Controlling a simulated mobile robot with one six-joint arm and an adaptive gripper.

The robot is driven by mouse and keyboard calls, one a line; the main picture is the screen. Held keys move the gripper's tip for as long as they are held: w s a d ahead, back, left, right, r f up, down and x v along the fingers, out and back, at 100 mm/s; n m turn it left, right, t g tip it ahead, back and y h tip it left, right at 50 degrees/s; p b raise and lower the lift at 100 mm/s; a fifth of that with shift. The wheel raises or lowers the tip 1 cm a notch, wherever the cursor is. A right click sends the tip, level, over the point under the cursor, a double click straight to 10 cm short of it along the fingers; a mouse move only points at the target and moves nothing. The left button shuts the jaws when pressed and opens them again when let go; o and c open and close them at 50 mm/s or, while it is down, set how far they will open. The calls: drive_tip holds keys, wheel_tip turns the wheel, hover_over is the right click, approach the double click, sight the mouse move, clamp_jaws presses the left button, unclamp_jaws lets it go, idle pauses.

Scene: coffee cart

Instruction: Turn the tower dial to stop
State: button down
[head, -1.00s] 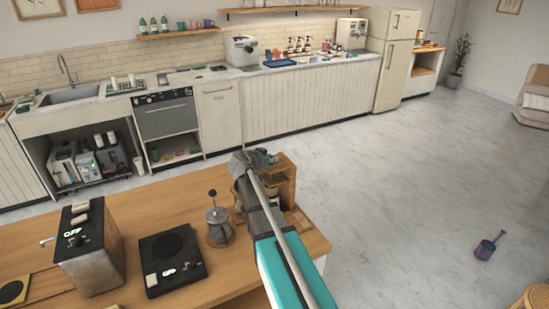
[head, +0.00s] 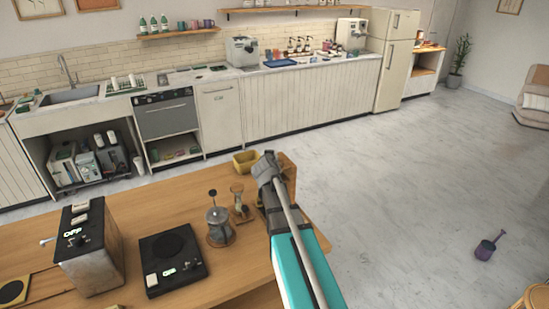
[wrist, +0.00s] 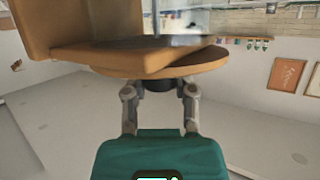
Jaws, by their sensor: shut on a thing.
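The wooden tower (head: 289,172) stands at the right end of the near counter, mostly hidden behind my arm and gripper in the head view. Its wooden boards and round plate (wrist: 205,62) fill the top of the wrist view, with a clear glass part beyond. My gripper (head: 268,163) is at the tower. In the wrist view my gripper (wrist: 159,90) has its two fingers around a dark round dial (wrist: 157,84) against the round plate, and is shut on it. The dial's markings and setting cannot be read.
On the counter (head: 190,205) are a dark box with an OFF display (head: 85,250), a black scale (head: 172,258), a French press (head: 218,222), a small glass-and-wood item (head: 238,203) and a yellow container (head: 246,161).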

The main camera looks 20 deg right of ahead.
drive_tip(key=shift+s+a+f+n+t+y, duration=0.1)
drive_tip(key=shift+n+t+y, duration=0.7)
drive_tip(key=shift+n+y, duration=1.5)
drive_tip(key=shift+c, duration=2)
unclamp_jaws()
drive_tip(key=shift+s, duration=0.15)
